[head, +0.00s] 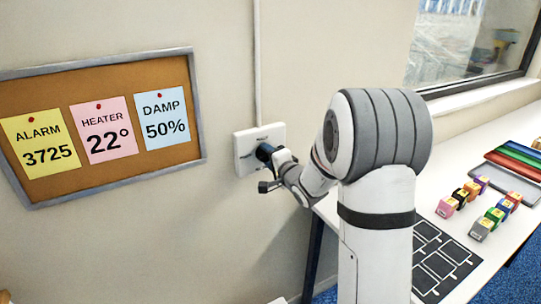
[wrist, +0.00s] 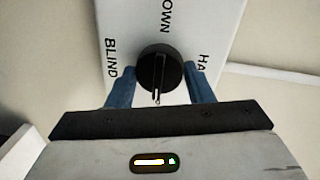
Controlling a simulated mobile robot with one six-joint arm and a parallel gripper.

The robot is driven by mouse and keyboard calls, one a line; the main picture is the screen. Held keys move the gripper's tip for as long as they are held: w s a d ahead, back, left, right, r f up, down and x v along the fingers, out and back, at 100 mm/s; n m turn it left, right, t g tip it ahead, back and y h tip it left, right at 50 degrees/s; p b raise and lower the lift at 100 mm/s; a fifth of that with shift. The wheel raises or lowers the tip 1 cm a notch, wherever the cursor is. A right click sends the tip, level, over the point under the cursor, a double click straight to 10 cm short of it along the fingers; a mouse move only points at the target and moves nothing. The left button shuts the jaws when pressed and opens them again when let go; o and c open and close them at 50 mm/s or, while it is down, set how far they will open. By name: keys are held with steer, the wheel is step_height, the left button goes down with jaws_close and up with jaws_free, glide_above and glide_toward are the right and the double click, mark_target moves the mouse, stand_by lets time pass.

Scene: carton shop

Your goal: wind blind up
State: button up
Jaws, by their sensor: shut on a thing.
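A white wall plate (head: 246,142) carries the blind control, and my gripper (head: 268,155) is at its front. In the wrist view, the plate (wrist: 125,25) has a round black knob (wrist: 158,66) with a pointer ridge whose pale-marked end points to the bottom of the picture. The lettering reads "BLIND" at left, "OWN" at top and "HA" at right, the last two cut off or covered. The blue fingers of my gripper (wrist: 160,82) are shut on the knob from both sides. No blind is in view; the window (head: 465,40) shows bare glass in its visible part.
A cork board (head: 150,78) with three notes hangs left of the plate. A white conduit (head: 257,60) runs up from the plate. At right, a white bench (head: 445,135) holds several small coloured boxes (head: 482,205), flat coloured trays (head: 515,160) and a black grid mat (head: 440,262).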

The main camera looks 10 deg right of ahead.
steer(key=shift+r, duration=0.1)
steer(key=o, duration=1)
steer(key=shift+d, duration=0.1)
steer(key=b+v, duration=0.1)
steer(key=v, duration=0.6)
steer(key=shift+s, duration=0.35)
steer(key=shift+d, duration=0.2)
